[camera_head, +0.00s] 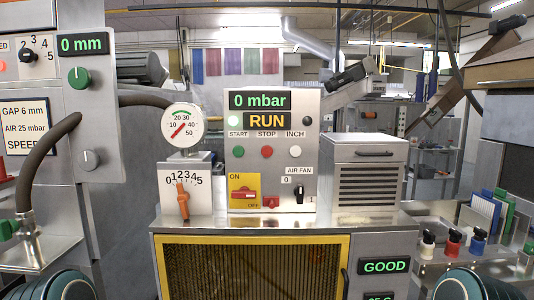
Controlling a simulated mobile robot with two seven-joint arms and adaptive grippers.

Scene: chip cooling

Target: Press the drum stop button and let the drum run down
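The red STOP button (267,151) sits on the grey control panel (313,160), between the green START button (239,152) and the pale INCH button (294,152). Nothing covers it. Neither of my grippers is in view; only rounded teal parts of my arms show at the bottom left and right corners.
A red switch on a yellow plate (232,181) and an AIR FAN knob (299,195) are low on the panel. A gauge (182,126) and orange lever (183,200) stand left. A vented box (366,150) stands right. Space before the buttons looks clear.

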